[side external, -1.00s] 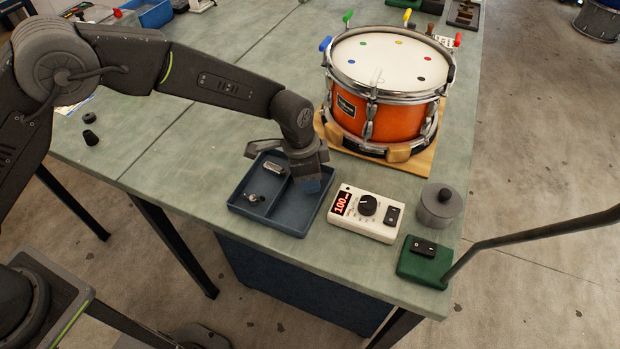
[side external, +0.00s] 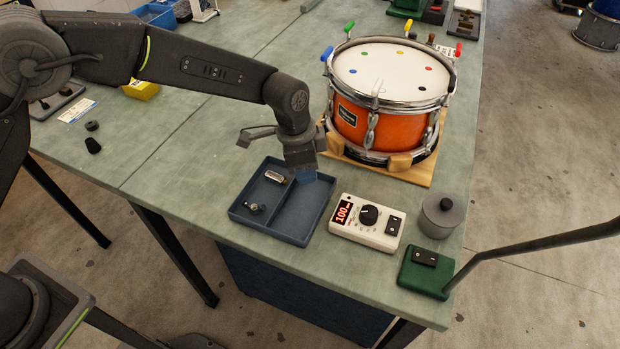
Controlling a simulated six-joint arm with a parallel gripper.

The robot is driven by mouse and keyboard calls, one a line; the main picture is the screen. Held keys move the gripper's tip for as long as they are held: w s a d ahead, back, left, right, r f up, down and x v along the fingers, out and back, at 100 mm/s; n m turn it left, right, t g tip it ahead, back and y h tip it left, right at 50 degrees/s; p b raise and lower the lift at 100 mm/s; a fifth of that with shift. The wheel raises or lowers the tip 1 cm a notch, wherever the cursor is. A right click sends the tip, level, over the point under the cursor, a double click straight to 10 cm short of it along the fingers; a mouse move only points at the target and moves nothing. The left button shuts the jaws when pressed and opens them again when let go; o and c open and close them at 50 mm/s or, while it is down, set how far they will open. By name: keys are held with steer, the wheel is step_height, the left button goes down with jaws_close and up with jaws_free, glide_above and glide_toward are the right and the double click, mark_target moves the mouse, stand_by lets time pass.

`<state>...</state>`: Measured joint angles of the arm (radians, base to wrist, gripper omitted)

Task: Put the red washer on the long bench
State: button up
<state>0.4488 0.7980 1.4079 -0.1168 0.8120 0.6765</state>
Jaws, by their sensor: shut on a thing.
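The long bench (side external: 205,165) is the pale green-grey table top that carries everything here. My gripper (side external: 314,188) points down over the right compartment of a dark blue tray (side external: 245,218), near its back right edge. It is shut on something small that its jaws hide. The blue ends of the jaws blend with the tray, so I cannot tell how high they are above it. I see no red washer anywhere; whether it is the thing in the jaws cannot be made out.
The tray's left compartment holds a small metal part (side external: 275,177) and another fitting (side external: 254,208). An orange drum (side external: 390,122) stands behind. A white control box (side external: 367,222), grey lidded pot (side external: 441,216) and green switch box (side external: 425,272) stand to the right.

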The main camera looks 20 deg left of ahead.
steer(key=a+r, duration=0.6)
steer(key=a, duration=0.5)
steer(key=w+a+n, duration=0.3)
steer(key=w+a, duration=0.2)
steer(key=a, duration=0.6)
steer(key=w+a+n, duration=0.3)
steer(key=w+a, duration=0.2)
steer(key=a, duration=0.5)
steer(key=s+a+n+y, duration=0.15)
steer(key=a+n, duration=0.45)
steer(key=a, duration=1.7)
glide_above(184, 97)
steer(key=shift+t, duration=0.4)
step_height(184, 97, down, 7)
steer(key=shift+s+f, duration=0.1)
steer(key=shift+s, duration=0.05)
steer(key=shift+f, duration=1.95)
steer(key=shift+f, duration=0.15)
steer(key=o, duration=0.9)
steer(key=shift+o, duration=0.2)
